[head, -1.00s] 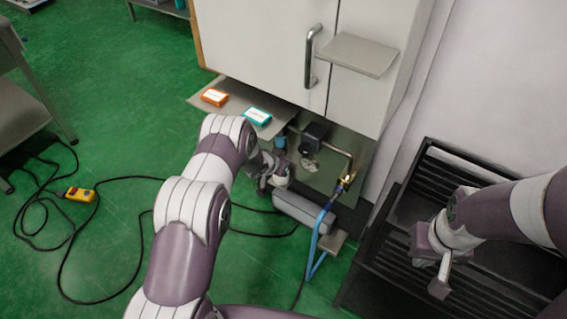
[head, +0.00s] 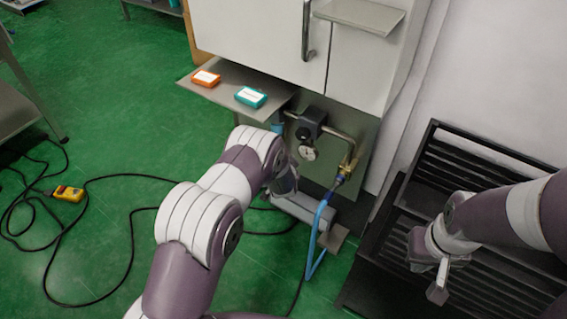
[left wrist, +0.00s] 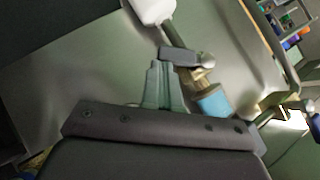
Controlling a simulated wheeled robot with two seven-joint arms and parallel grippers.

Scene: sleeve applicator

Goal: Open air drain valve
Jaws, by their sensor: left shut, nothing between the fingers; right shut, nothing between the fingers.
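A brass valve fitting (head: 345,172) sits at the lower end of a pipe below the cabinet, with a blue hose (head: 322,214) running down from it. In the left wrist view, a grey lever (left wrist: 180,57) sits by a brass piece and a light-blue cylinder (left wrist: 213,103). My left gripper (left wrist: 160,70) is shut and empty, its fingertips close to that lever; I cannot tell whether they touch. In the head view my left arm hides its fingers. My right gripper (head: 437,285) is shut and empty, above the black rack at the right.
A dark regulator (head: 309,124) and a round gauge (head: 308,154) are on the pipe. A low shelf (head: 222,92) carries an orange box (head: 205,78) and a teal box (head: 250,97). The black slatted rack (head: 475,165) stands at the right. A yellow pendant (head: 68,193) and cables lie on the floor.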

